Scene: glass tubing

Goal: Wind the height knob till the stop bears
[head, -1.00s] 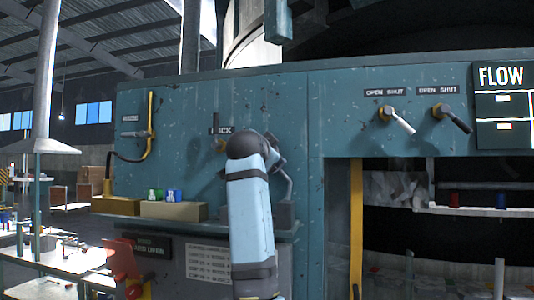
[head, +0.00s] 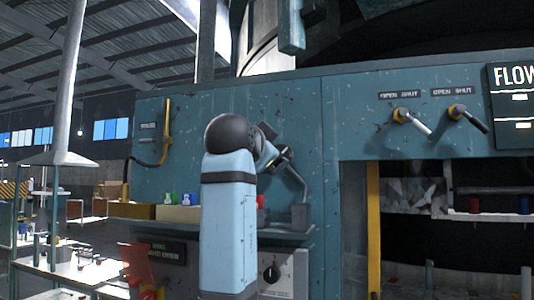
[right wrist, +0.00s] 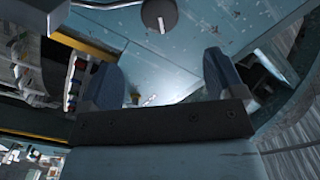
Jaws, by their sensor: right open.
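My left gripper is not seen.
Two levers (head: 410,118) under OPEN SHUT labels are on the machine's upper right, beside a FLOW board (head: 515,105). A ledge with tan boxes (head: 178,213) and small coloured items runs along the left. A yellow post (head: 374,230) edges the dark opening.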

